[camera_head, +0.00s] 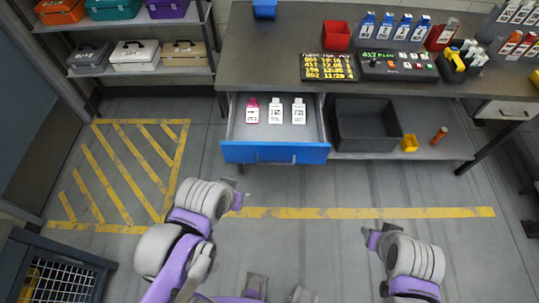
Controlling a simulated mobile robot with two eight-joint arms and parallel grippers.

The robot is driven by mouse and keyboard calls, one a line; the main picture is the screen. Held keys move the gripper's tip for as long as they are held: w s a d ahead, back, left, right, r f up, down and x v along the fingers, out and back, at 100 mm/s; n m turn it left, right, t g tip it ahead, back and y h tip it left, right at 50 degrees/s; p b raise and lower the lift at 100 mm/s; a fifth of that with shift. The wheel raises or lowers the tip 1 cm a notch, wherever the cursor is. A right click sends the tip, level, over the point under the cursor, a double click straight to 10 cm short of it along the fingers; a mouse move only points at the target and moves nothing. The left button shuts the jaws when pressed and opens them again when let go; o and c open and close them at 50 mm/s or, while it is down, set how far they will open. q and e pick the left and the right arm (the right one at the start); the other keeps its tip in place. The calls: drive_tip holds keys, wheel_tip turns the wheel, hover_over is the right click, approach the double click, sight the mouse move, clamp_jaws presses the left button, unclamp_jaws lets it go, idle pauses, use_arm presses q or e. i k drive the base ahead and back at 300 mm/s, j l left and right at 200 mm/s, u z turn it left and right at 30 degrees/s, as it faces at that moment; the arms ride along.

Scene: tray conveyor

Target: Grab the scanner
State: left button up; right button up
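I cannot single out the scanner with certainty. A yellow-and-black device (462,62) on the right of the workbench may be it, but it is small and partly mixed with pale items beside it. My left gripper (238,195) appears at the end of the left arm, over the floor in front of the open drawer. My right gripper (373,237) appears over the floor, lower right of centre. Both are well apart from the bench. Their fingers are too unclear to tell open from shut.
The blue-fronted drawer (276,152) stands open with three labelled bottles inside. The workbench (285,40) carries a red bin (337,35), a display board (328,67), a control panel (398,66) and several labelled blue items. A dark crate (365,125) sits on the lower shelf. Floor ahead is clear.

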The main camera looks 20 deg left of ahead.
sight(456, 62)
drive_tip(key=i+l+u, duration=0.2)
drive_tip(key=i+l, duration=0.55)
drive_tip(key=i+l+u, duration=0.2)
drive_tip(key=i+l, duration=0.6)
drive_tip(key=l, duration=0.15)
